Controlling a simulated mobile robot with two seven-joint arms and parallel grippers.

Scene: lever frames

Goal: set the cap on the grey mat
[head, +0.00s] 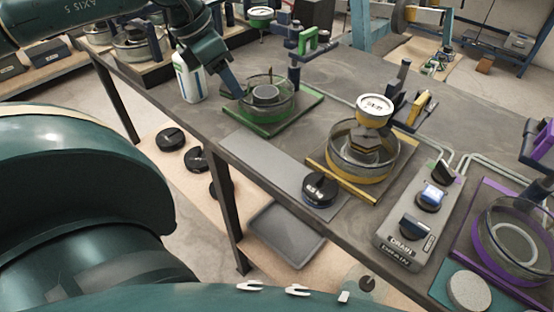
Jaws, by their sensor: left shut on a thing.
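The grey mat (270,165) lies along the table's front edge, and a black round weight (319,189) marked 0.5 kg stands on its right end. A round grey cap (265,91) shows inside the glass vessel on the green base (264,127). My left gripper (238,93) reaches down from the upper left to the left side of this vessel. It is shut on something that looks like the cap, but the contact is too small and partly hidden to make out. My right gripper is not in view.
A white bottle (189,77) stands left of the green base. A glass vessel on a yellow base (345,185), with a dial gauge (375,108) over it, stands behind the weight. A grey drain switch box (405,240) is to the right. The mat's left part is clear.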

